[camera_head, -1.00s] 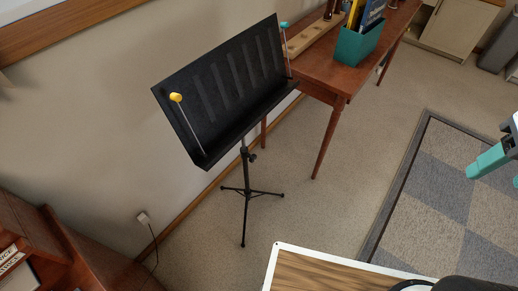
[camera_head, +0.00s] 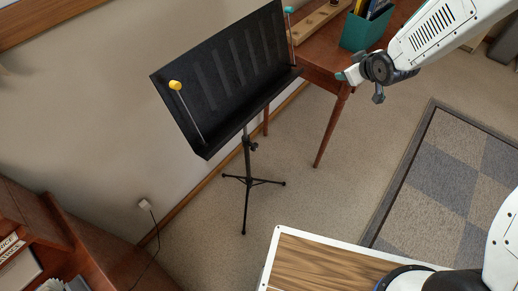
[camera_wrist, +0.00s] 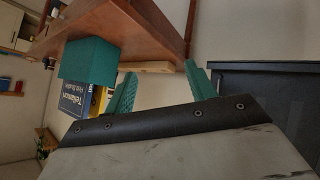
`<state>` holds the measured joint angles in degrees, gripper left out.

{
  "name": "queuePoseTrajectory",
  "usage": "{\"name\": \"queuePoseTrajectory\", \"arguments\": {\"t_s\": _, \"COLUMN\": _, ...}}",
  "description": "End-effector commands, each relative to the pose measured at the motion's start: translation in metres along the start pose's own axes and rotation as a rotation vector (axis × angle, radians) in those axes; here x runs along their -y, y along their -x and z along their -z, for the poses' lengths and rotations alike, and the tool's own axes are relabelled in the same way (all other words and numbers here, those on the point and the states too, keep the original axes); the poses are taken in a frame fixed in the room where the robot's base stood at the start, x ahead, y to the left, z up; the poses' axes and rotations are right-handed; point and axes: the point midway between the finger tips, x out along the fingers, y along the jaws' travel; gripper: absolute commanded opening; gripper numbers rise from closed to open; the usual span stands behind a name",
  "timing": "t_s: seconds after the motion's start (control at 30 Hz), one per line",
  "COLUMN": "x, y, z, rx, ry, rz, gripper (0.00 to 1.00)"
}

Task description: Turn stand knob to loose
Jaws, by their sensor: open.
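The black music stand (camera_head: 225,80) stands upright on its tripod against the wall in the head view. Its small dark knob (camera_head: 254,146) sticks out to the right of the column, below the desk; its setting is too small to tell. My gripper (camera_head: 347,76) is to the right of and above the knob in the picture, apart from the stand, in front of the table's edge. In the wrist view its teal fingers (camera_wrist: 161,88) are spread with nothing between them. The dark panel at the right (camera_wrist: 265,110) looks like the stand's desk; the knob does not show there.
A reddish wooden table (camera_head: 320,75) with a teal book box (camera_head: 362,32) stands behind my gripper. Yellow (camera_head: 175,85) and teal-tipped (camera_head: 289,10) page holders stand on the desk. A checkered rug (camera_head: 450,180) lies at the right. Carpet between stand and rug is clear.

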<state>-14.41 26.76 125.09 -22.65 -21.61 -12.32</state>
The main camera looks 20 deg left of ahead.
Motion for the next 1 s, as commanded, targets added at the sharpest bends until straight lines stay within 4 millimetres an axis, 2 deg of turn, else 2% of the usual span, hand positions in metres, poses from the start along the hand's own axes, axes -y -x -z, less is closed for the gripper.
{"name": "queuePoseTrajectory", "arguments": {"t_s": 0.03, "x": 0.021, "y": -0.028, "z": -0.005, "rx": -0.042, "ry": 0.032, "rz": 0.033, "gripper": 0.56}}
{"name": "queuePoseTrajectory", "arguments": {"t_s": 0.2, "x": 0.088, "y": -0.094, "z": -0.016, "rx": -0.231, "ry": 0.118, "rz": 0.123, "gripper": 0.56}}
{"name": "queuePoseTrajectory", "arguments": {"t_s": 0.3, "x": 0.135, "y": -0.123, "z": -0.031, "rx": -0.345, "ry": 0.149, "rz": 0.181, "gripper": 0.56}}
{"name": "queuePoseTrajectory", "arguments": {"t_s": 0.4, "x": 0.183, "y": -0.143, "z": -0.050, "rx": -0.461, "ry": 0.164, "rz": 0.240, "gripper": 0.56}}
{"name": "queuePoseTrajectory", "arguments": {"t_s": 0.5, "x": 0.231, "y": -0.154, "z": -0.075, "rx": -0.575, "ry": 0.162, "rz": 0.298, "gripper": 0.56}}
{"name": "queuePoseTrajectory", "arguments": {"t_s": 0.6, "x": 0.274, "y": -0.156, "z": -0.103, "rx": -0.679, "ry": 0.146, "rz": 0.346, "gripper": 0.56}}
{"name": "queuePoseTrajectory", "arguments": {"t_s": 0.7, "x": 0.306, "y": -0.152, "z": -0.127, "rx": -0.766, "ry": 0.120, "rz": 0.382, "gripper": 0.56}}
{"name": "queuePoseTrajectory", "arguments": {"t_s": 0.8, "x": 0.328, "y": -0.146, "z": -0.146, "rx": -0.828, "ry": 0.097, "rz": 0.406, "gripper": 0.56}}
{"name": "queuePoseTrajectory", "arguments": {"t_s": 0.87, "x": 0.336, "y": -0.143, "z": -0.155, "rx": -0.853, "ry": 0.085, "rz": 0.414, "gripper": 0.56}}
{"name": "queuePoseTrajectory", "arguments": {"t_s": 1.0, "x": 0.346, "y": -0.141, "z": -0.160, "rx": -0.885, "ry": 0.073, "rz": 0.423, "gripper": 0.56}}
